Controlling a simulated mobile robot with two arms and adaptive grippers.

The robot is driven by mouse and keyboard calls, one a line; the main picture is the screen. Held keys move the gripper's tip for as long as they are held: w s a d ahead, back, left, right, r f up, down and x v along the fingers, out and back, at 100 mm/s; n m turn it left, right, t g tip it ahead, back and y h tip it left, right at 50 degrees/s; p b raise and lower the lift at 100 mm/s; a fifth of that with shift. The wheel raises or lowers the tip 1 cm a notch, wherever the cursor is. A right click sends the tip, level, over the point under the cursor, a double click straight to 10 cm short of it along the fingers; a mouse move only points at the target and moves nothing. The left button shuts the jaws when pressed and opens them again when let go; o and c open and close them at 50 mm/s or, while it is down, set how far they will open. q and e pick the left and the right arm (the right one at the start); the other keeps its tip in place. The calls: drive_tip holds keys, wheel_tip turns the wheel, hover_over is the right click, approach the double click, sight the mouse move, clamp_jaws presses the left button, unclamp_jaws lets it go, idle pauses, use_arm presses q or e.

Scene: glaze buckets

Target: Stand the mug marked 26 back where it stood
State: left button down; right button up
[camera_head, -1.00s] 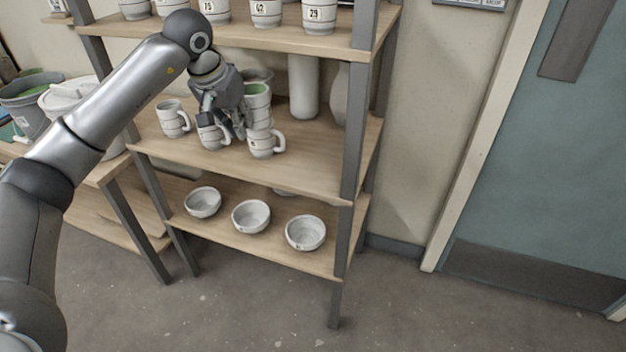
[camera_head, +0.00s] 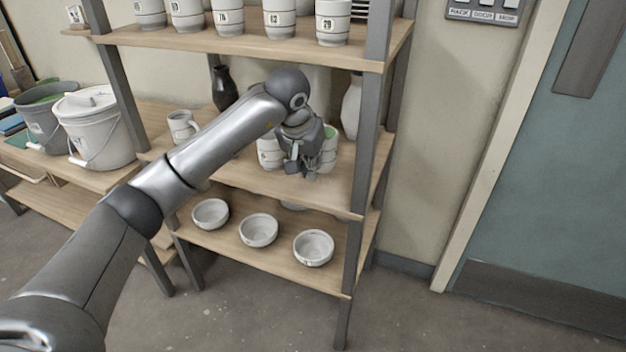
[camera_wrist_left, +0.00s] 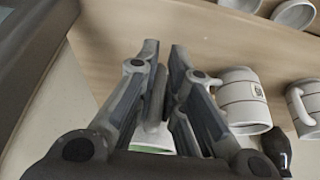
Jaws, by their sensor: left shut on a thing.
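My left gripper (camera_head: 305,165) is shut on a white mug with a green inside (camera_head: 329,150), at the right of the middle shelf. In the left wrist view the fingers (camera_wrist_left: 165,60) close in front of that mug (camera_wrist_left: 152,138). Its number is hidden, and I cannot tell whether its base touches the shelf. Another white mug (camera_head: 268,152) stands just left of the gripper, partly covered by it; it also shows in the wrist view (camera_wrist_left: 241,102). A further mug (camera_head: 181,126) stands at the shelf's left. My right gripper is not in view.
The middle shelf (camera_head: 325,198) has bare room at its front edge. A pale vase (camera_head: 351,108) stands behind at the right, near the shelf post (camera_head: 367,150). Several numbered mugs (camera_head: 280,20) line the shelf above. Three bowls (camera_head: 258,230) sit below.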

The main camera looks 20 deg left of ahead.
use_arm(q)
drive_tip(key=f, duration=0.1)
drive_tip(key=d+f, duration=0.1)
drive_tip(key=f, duration=0.1)
drive_tip(key=shift+w+f, duration=0.1)
drive_tip(key=shift+f, duration=0.15)
drive_tip(key=shift+a+f, duration=0.15)
drive_tip(key=shift+f, duration=0.05)
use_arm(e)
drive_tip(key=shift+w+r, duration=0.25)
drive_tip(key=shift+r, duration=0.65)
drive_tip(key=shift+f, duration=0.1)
use_arm(q)
drive_tip(key=c, duration=1.5)
unclamp_jaws()
drive_tip(key=v, duration=1.2)
drive_tip(key=shift+p, duration=0.4)
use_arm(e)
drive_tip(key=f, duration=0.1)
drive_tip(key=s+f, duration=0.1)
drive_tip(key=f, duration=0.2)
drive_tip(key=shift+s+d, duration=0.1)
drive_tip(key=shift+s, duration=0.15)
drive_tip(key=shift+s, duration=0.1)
